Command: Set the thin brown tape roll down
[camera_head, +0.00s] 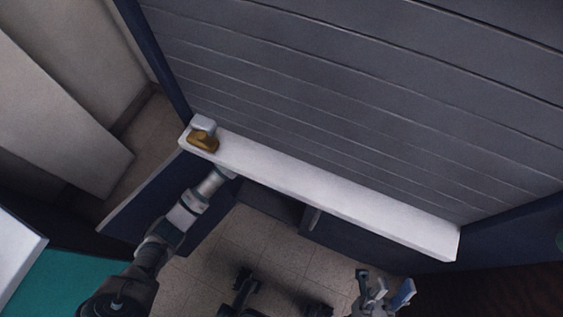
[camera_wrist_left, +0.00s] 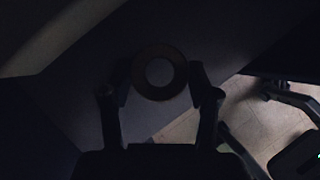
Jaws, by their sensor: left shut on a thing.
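The thin brown tape roll (camera_wrist_left: 159,95) shows in the left wrist view as a dark ring with a paler round hole. My left gripper (camera_wrist_left: 157,80) is shut on it, with one finger on each side. In the head view my left arm reaches up from the lower left to the front edge of the white shelf (camera_head: 330,193). The left gripper and the roll are hidden there by the shelf. My right gripper (camera_head: 383,291) is open and empty at the bottom of the head view, apart from the shelf.
A golden-brown object (camera_head: 202,142) and a whitish one (camera_head: 203,124) stand together at the shelf's left end. The rest of the shelf top is clear. A grey slatted panel (camera_head: 370,90) rises behind it. A teal surface (camera_head: 55,285) lies at lower left.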

